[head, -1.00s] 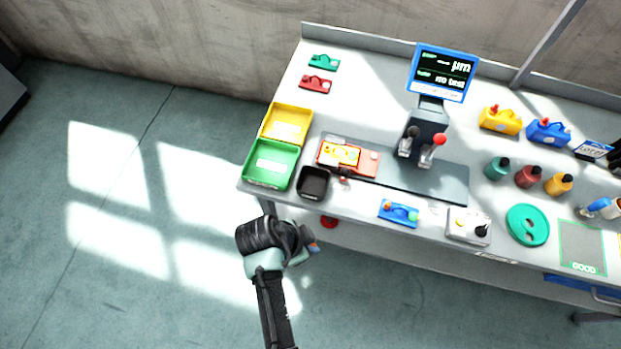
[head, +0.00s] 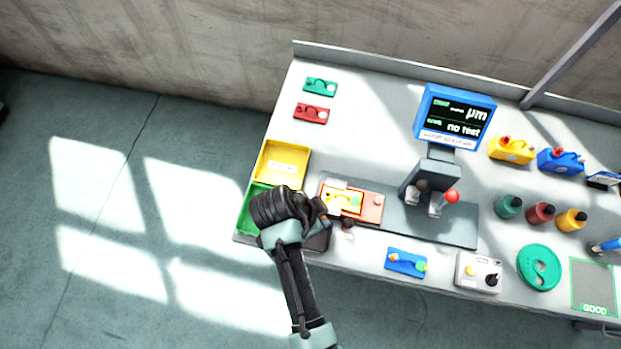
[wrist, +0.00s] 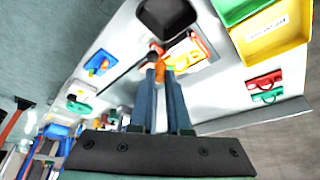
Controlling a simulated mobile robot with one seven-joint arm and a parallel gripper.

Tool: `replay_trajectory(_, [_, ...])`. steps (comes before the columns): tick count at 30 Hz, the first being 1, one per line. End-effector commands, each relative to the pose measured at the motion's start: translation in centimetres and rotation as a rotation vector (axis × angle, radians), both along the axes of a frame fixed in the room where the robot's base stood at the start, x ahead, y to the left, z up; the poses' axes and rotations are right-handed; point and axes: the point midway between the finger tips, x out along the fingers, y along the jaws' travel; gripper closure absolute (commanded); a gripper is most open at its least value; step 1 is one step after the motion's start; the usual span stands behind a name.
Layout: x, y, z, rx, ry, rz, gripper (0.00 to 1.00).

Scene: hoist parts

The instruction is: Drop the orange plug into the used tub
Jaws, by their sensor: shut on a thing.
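My gripper (wrist: 160,75) is shut on the orange plug (wrist: 161,73), a small bit of orange between its fingertips in the wrist view. In the head view my gripper (head: 322,214) is over the front left of the bench, and the plug is hard to make out there. A small black tub (head: 320,241) is partly hidden under my wrist. It shows as an open, dark tub (wrist: 167,36) beyond my fingertips in the wrist view. I cannot read which tub is marked used.
A green bin (head: 249,216) and a yellow bin (head: 283,160) stand left of a fixture with a yellow part (head: 342,198). A test stand with a screen (head: 455,115) is behind. A blue part (head: 406,262) and a control box (head: 478,272) lie along the front edge.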

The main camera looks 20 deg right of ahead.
Motion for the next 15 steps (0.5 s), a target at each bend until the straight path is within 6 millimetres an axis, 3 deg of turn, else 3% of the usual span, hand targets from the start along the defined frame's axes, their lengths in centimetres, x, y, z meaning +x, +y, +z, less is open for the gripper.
replay_trajectory(15, [0.0,0.1,-5.6,0.000,0.000,0.002,1.00])
